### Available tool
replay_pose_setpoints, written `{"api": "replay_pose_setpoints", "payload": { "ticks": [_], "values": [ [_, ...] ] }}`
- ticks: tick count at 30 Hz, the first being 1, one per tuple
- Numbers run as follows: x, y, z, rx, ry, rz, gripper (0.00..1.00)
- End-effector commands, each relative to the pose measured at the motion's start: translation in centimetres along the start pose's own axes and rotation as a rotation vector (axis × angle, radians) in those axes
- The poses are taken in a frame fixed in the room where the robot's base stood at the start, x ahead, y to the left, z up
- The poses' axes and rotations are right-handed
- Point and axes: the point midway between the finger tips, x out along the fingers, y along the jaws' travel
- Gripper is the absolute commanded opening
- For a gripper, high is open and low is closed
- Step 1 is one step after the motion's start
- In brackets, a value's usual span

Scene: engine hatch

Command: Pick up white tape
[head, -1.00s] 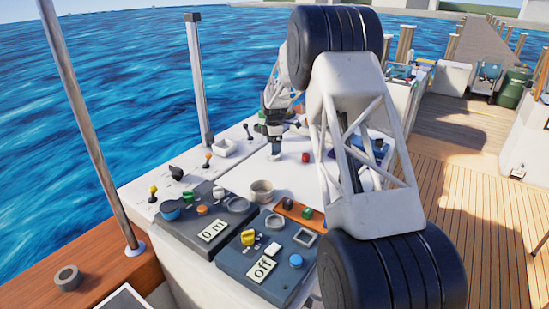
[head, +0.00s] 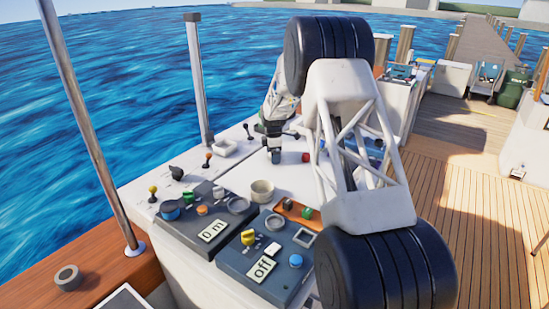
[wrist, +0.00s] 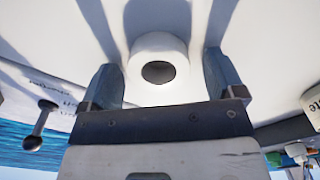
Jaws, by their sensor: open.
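The white tape (wrist: 140,55) is a short white roll with a dark round hole, standing on a white surface in the wrist view. My gripper (head: 275,158) points down at the console. In the wrist view its fingers (wrist: 162,82) are apart, one on each side of the tape. I see a gap on the right side; I cannot tell whether the left finger touches it.
Dark control panels (head: 211,232) with knobs and switches are near the roll. A wooden tray (head: 290,207) holds small coloured parts. Several small levers stand along the left edge. A grey ring (head: 68,277) lies on the wooden rail. A metal post (head: 198,80) rises behind.

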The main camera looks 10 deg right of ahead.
Motion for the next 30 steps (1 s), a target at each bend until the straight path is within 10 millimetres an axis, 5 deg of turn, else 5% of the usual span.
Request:
{"api": "replay_pose_setpoints", "payload": {
  "ticks": [4,14,30],
  "values": [
    [0.0,0.0,0.0,0.0,0.0,0.0,0.86],
    [0.0,0.0,0.0,0.0,0.0,0.0,0.36],
    [-1.2,0.0,0.0,0.0,0.0,0.001,0.34]
  ]
}}
